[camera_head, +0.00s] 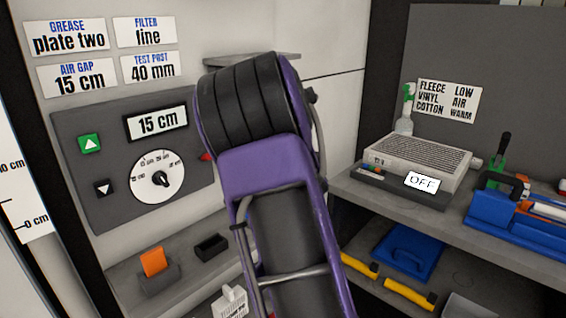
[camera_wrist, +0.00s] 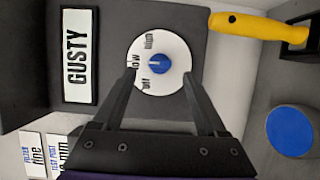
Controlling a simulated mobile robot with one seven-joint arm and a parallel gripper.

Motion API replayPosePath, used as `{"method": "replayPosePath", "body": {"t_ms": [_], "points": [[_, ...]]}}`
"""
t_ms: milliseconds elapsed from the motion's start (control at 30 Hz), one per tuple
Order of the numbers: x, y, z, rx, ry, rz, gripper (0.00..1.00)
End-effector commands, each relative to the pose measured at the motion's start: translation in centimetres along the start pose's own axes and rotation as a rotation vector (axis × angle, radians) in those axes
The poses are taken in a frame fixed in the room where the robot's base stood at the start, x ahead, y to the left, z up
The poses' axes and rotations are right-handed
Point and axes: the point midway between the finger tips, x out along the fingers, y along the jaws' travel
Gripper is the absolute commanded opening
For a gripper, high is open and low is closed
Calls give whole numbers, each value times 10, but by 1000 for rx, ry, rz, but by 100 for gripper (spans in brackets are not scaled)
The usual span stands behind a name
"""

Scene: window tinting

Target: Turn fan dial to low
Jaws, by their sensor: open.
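The fan dial (camera_wrist: 168,84) is a white disc with a blue knob (camera_wrist: 157,64) in the wrist view. "High", "low" and "off" are printed around its left side. I cannot tell surely which word the knob's small pale mark faces. A sign reading "GUSTY" (camera_wrist: 78,56) is left of the dial. My gripper (camera_wrist: 159,74) is open and empty in the wrist view, its fingertips apart on either side of the knob. Whether they touch the dial is unclear. My arm hides the gripper and fan dial in the head view.
In the wrist view, a yellow-handled tool (camera_wrist: 258,26) and a blue disc (camera_wrist: 290,130) lie right of the dial. In the head view, another panel with a black-knobbed dial (camera_head: 145,192) stands left of my arm, and a grey device marked "OFF" (camera_head: 420,160) sits on the right shelf.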

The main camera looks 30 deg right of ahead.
Motion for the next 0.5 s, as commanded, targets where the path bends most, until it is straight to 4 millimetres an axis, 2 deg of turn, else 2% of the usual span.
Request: {"method": "replayPosePath", "body": {"t_ms": [100,300,500], "points": [[-31,1,0,4,-1,2,75],[-78,1,1,3,-3,2,75],[-106,0,0,1,0,1,75]]}}
